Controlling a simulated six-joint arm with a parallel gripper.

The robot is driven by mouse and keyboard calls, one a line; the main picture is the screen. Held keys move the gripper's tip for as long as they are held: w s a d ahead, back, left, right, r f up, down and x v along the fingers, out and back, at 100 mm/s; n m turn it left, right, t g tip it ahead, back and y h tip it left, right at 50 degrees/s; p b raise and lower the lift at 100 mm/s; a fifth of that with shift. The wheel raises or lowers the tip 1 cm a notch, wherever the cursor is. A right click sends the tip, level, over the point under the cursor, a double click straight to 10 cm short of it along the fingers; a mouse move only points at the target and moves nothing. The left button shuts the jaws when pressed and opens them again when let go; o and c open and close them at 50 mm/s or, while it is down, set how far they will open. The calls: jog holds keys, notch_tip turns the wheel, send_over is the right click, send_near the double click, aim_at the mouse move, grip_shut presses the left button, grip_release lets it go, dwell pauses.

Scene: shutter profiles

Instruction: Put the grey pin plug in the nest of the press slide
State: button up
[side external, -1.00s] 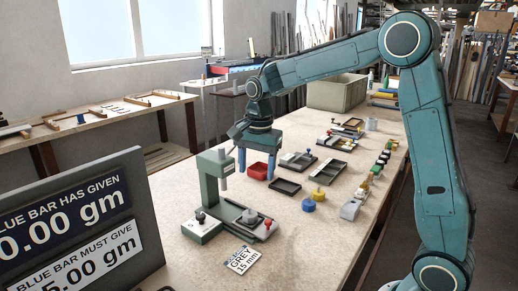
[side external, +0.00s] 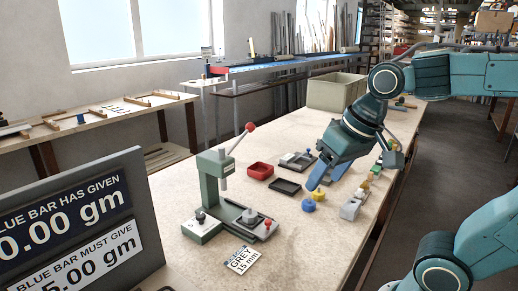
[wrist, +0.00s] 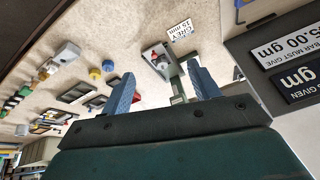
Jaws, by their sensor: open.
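The green press (side external: 212,182) stands at the left of the table, its red-knobbed lever (side external: 249,127) raised. Its slide (side external: 235,212) extends right from the base; it also shows in the wrist view (wrist: 158,60). A round grey piece (side external: 249,215) sits on the slide beside a small red knob (side external: 267,224). I cannot tell whether this piece is the pin plug or the nest itself.
A card reading GREY 15 mm (side external: 243,260) lies in front of the slide. A red tray (side external: 260,170) and a black tray (side external: 286,187) lie behind the press. A pale block (side external: 350,210) is near the right edge. A display board (side external: 70,230) stands at left.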

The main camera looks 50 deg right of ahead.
jog(key=s+n, duration=0.1)
jog(key=s+f+n, duration=0.1)
jog(key=s, duration=0.1)
jog(key=s+n+t, duration=0.1)
jog(key=s, duration=0.1)
jog(key=shift+a+f, duration=0.3)
jog(key=shift+f, duration=0.05)
